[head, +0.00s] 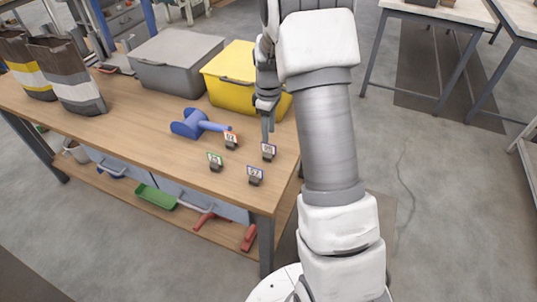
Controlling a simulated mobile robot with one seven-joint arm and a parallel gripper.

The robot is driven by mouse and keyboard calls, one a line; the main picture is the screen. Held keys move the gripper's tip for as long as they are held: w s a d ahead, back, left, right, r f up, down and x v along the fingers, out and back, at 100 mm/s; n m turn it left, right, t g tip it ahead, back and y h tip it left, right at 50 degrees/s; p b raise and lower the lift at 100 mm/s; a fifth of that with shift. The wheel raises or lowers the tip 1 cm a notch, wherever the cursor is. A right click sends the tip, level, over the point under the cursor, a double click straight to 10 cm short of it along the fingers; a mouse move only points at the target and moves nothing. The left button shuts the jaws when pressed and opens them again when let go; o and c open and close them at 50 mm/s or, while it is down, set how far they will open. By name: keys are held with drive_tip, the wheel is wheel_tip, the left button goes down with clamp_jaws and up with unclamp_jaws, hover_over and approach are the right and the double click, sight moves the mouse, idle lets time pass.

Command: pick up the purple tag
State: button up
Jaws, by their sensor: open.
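Several small tags in dark holders stand near the table's right end. Two have blue-to-purple borders that look alike at this size: one tag (269,150) stands just below my gripper, and the other tag (255,175) stands nearer the front edge. I cannot tell surely which is the purple one. An orange-bordered tag (231,138) and a green-bordered tag (215,160) stand to the left. My gripper (268,137) is open and points down, just above and behind the rear bluish tag. Its fingers overlap in this view, and nothing shows between them.
A blue scoop (196,123) lies left of the tags. A yellow bin (228,86) and a grey lidded bin (176,62) stand behind, with striped bags (68,75) at the far left. The wooden table (135,128) is clear along its front. A lower shelf holds tools and trays.

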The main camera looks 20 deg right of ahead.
sight(268, 144)
drive_tip(key=shift+w+f+b, duration=0.1)
drive_tip(key=shift+f+b, duration=0.2)
drive_tip(key=shift+f, duration=2.8)
clamp_jaws()
